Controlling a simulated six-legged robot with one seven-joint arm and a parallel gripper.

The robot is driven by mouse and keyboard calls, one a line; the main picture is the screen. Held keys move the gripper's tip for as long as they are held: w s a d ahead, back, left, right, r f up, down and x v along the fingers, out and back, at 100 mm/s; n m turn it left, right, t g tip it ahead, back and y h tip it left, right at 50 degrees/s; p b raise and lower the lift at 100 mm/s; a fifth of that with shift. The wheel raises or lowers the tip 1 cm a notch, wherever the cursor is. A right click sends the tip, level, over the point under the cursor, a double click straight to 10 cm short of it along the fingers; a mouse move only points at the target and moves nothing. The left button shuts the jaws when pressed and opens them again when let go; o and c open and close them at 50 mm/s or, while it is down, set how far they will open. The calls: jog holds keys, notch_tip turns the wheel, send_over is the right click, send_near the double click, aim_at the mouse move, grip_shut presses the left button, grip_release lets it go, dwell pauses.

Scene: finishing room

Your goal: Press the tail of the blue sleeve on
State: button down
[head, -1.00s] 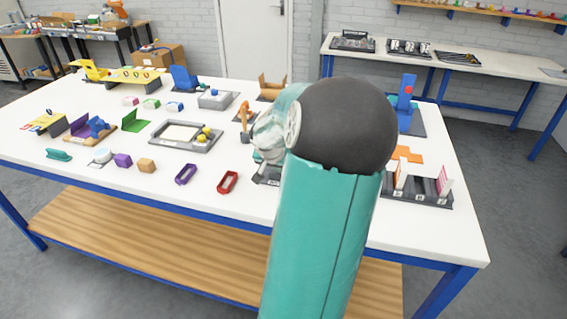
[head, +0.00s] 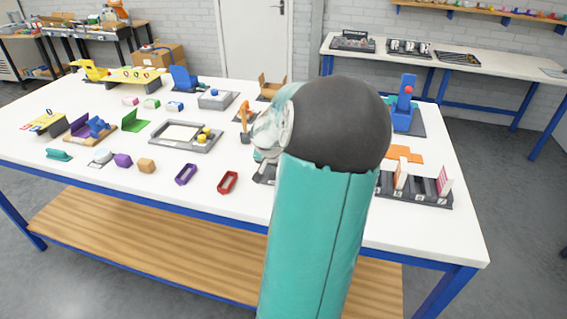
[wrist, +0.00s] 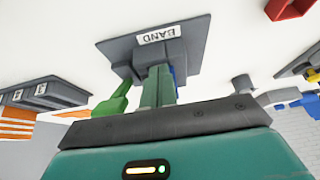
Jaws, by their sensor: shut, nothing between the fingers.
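A dark grey plate with an upside-down BAND label (wrist: 158,36) shows in the wrist view, with a grey block standing on it. A narrow strip of blue (wrist: 175,76), which may be the blue sleeve, shows beside the block, mostly hidden behind my fingers. A green piece (wrist: 112,103) sticks out to the left of the block. My gripper (wrist: 158,82) has its fingers together and empty, in front of the block. I cannot tell whether they touch the sleeve. In the head view my arm hides the gripper and most of the plate (head: 264,174).
A dark red frame (head: 228,182) and a purple frame (head: 186,173) lie left of my arm. A grey slotted rack (head: 425,196) and orange piece (head: 404,153) lie to the right. A blue stand (head: 404,108) rises behind. The table's front edge is clear.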

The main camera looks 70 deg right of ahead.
jog(key=shift+s+a, duration=0.2)
jog(key=shift+a, duration=1.05)
notch_tip(320, 180, up, 10)
dwell(0.6)
dwell(0.4)
